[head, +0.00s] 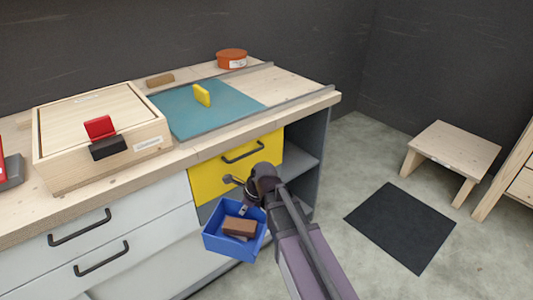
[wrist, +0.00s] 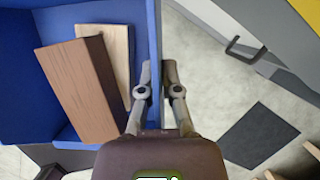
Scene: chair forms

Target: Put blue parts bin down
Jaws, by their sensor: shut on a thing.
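The blue parts bin (head: 222,246) hangs in front of the workbench, below the yellow drawer. It also fills the left of the wrist view (wrist: 30,60). A dark brown block (head: 239,226) and a paler wooden block (wrist: 116,48) lie inside it. My gripper (head: 244,208) is shut on the bin's side wall, with one finger on each side of the wall in the wrist view (wrist: 158,70). The bin looks roughly level and clear of the floor.
The workbench top (head: 285,83) carries a teal mat (head: 205,112) with a yellow piece (head: 202,95), a wooden box (head: 95,165) and an orange tin (head: 231,58). A black floor mat (head: 402,226) and a wooden stool (head: 455,147) stand right, with bare floor around.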

